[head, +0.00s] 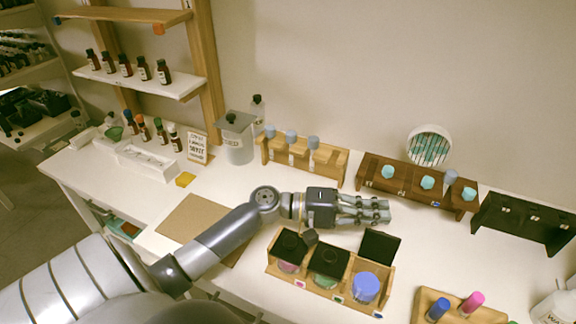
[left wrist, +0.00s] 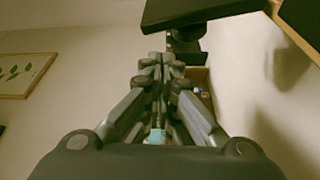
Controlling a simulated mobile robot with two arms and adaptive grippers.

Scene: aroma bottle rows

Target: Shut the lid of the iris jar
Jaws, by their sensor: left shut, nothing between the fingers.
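A wooden box (head: 321,286) holds three jars in a row on the white table. The right jar has a blue top (head: 366,287) and its black lid (head: 380,247) stands raised behind it. The left jar, pinkish (head: 288,267), and the middle jar, green (head: 326,282), lie under flat black lids. I cannot read which jar is the iris one. My left gripper (head: 386,211) is shut and empty, just behind the raised lid in the head view. It also shows shut in the left wrist view (left wrist: 166,62). My right gripper is out of view.
Behind my gripper stand a dark wooden rack (head: 410,187) with teal stoppers and a light wooden rack (head: 300,160). A small tray (head: 460,312) with blue and pink bottles is at front right. A brown board (head: 200,222) lies at left.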

